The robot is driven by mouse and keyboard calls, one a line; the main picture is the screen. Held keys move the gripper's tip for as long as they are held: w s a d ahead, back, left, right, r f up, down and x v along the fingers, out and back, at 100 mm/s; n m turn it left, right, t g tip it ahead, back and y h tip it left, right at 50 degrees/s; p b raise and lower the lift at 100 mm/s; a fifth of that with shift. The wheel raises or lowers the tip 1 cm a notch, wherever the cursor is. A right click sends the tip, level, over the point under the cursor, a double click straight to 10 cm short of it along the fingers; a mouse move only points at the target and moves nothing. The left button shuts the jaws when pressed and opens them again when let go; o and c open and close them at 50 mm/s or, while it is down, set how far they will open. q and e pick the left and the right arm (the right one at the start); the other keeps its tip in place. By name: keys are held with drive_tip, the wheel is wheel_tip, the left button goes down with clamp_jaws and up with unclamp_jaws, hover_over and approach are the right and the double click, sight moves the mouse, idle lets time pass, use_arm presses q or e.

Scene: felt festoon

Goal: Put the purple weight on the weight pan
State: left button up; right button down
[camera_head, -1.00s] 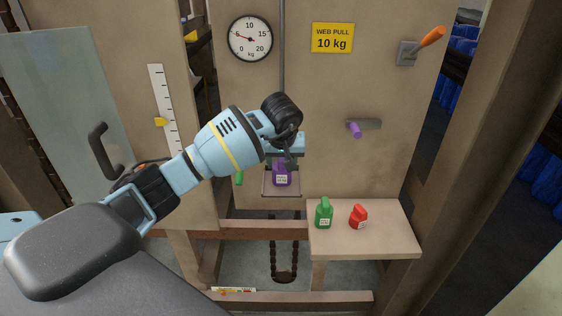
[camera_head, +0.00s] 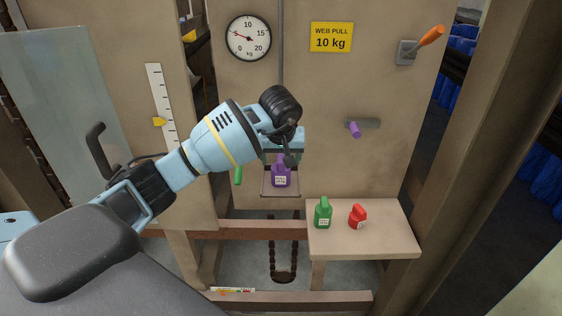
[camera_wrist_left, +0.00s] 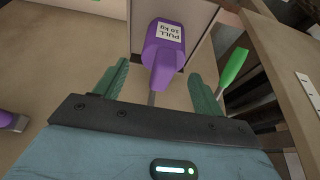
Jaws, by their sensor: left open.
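The purple weight (camera_head: 281,177) stands upright on the weight pan (camera_head: 281,195), a small hanging tray below the dial. In the left wrist view the weight (camera_wrist_left: 163,48) shows its "PULL 10 kg" label, and the pale pan (camera_wrist_left: 200,22) lies behind it. My left gripper (camera_head: 283,158) is just above the weight. In the left wrist view its fingers (camera_wrist_left: 159,72) are spread to either side of the purple handle, with gaps between. My right gripper is not in view.
A green weight (camera_head: 323,213) and a red weight (camera_head: 358,216) stand on a wooden shelf (camera_head: 390,240) at right. A green handle (camera_head: 238,176) is left of the pan. A purple peg (camera_head: 354,129) sticks out of the board. The dial (camera_head: 248,38) needle points near 5.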

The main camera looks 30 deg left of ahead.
use_arm(q)
drive_tip(key=v, duration=1)
drive_tip(key=s+d+f+n+g+h, duration=0.1)
drive_tip(key=s+d+f+g+h, duration=0.15)
drive_tip(key=d+f+h, duration=0.5)
drive_tip(key=s+d+f+n+g+h, duration=0.1)
drive_tip(key=s+d+f+h, duration=0.3)
drive_tip(key=d, duration=0.6)
drive_tip(key=s+d+n+h, duration=0.7)
drive_tip(key=d+n+h, duration=0.1)
drive_tip(key=d+n, duration=0.3)
drive_tip(key=s+a+f+m+t+y, duration=0.1)
drive_tip(key=a+f+m+t+y, duration=0.55)
drive_tip(key=m, duration=1.15)
drive_tip(key=s+a+f+m+t+y, duration=0.1)
drive_tip(key=a+f+m+t+y, duration=0.25)
drive_tip(key=f+m+t, duration=1)
drive_tip(key=s+a+f+n+g+y, duration=0.2)
drive_tip(key=s+f+n+g, duration=0.3)
drive_tip(key=s, duration=0.3)
drive_tip(key=s+a+f+n+g+y, duration=0.3)
drive_tip(key=s+a+f+n+g, duration=0.1)
drive_tip(key=s, duration=0.5)
drive_tip(key=shift+s+a+f+n+g, duration=0.15)
drive_tip(key=shift+f+n+g, duration=0.4)
drive_tip(key=shift+g, duration=0.5)
drive_tip(key=shift+c, duration=0.3)
